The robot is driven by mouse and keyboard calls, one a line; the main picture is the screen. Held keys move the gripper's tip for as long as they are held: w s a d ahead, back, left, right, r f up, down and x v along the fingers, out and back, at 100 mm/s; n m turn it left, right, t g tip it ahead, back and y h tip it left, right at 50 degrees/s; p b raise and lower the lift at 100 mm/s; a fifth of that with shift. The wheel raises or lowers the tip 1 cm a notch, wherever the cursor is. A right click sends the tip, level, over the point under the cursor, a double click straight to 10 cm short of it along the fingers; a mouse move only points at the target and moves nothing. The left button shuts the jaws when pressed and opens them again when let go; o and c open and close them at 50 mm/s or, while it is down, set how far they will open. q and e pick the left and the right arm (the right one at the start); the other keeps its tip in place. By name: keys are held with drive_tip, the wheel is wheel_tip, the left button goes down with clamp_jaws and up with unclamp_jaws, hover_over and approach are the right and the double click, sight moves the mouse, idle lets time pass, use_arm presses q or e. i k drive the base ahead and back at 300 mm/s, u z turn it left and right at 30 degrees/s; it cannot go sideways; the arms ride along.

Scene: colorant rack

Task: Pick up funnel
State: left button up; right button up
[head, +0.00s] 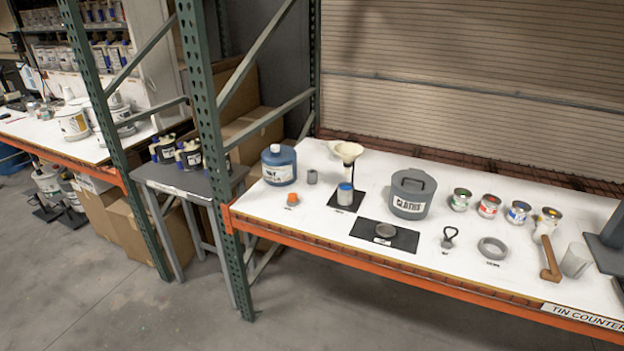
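A cream-coloured funnel (346,152) is at the back of the white counter, left of the middle, in the head view. Neither of my grippers is in view.
A blue jug (279,165) stands left of the funnel and a grey lidded pot (411,194) stands right of it. A green rack post (212,150) rises at the counter's left end.

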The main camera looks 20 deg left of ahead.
sight(348, 152)
drive_tip(key=z, duration=0.55)
drive_tip(key=i, duration=1.7)
drive_tip(key=u, duration=0.7)
